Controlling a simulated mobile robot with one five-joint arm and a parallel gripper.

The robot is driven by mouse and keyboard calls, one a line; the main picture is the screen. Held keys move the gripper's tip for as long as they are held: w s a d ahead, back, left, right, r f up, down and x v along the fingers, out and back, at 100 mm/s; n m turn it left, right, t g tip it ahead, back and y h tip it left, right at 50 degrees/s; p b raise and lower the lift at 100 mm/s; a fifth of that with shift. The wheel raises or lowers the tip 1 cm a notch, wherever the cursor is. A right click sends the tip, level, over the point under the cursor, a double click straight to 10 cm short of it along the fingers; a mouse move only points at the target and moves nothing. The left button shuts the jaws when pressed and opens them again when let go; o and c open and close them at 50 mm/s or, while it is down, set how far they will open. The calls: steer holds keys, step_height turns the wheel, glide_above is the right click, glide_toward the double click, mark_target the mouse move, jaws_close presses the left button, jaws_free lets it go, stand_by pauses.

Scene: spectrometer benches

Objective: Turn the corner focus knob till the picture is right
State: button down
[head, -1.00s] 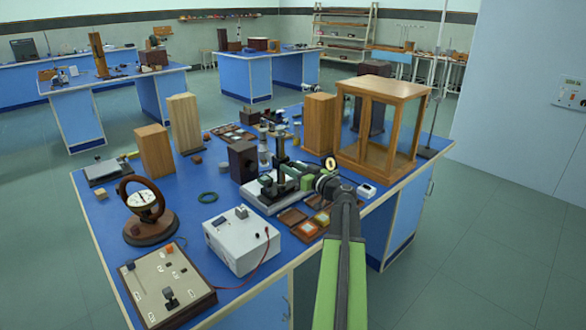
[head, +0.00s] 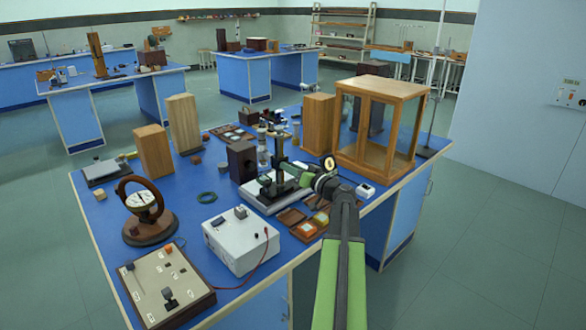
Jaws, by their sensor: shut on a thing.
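The instrument with the focus knob stands near the middle of the blue bench. It has a pale flat base (head: 258,196) and a dark upright column (head: 280,150). My gripper (head: 291,171) reaches in from the right, its jaws at the lower part of the column. It is shut on the focus knob, which is too small and too covered by the jaws to make out. No screen or eyepiece picture that would show the focus can be read from here.
A wood-and-glass case (head: 381,122) and a wooden block (head: 318,122) stand behind my arm. A dark box (head: 241,160) is left of the instrument. A white power unit (head: 238,243) and shallow trays (head: 293,217) are in front.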

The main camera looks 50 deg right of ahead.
steer(key=m, duration=1.2)
steer(key=shift+d+m, duration=0.1)
steer(key=shift+m, duration=0.2)
stand_by(0.4)
steer(key=c, duration=1.1)
jaws_free()
steer(key=shift+o, duration=0.2)
steer(key=s+a, duration=0.1)
steer(key=s, duration=1.6)
steer(key=shift+s+a, duration=0.15)
steer(key=shift+s, duration=0.05)
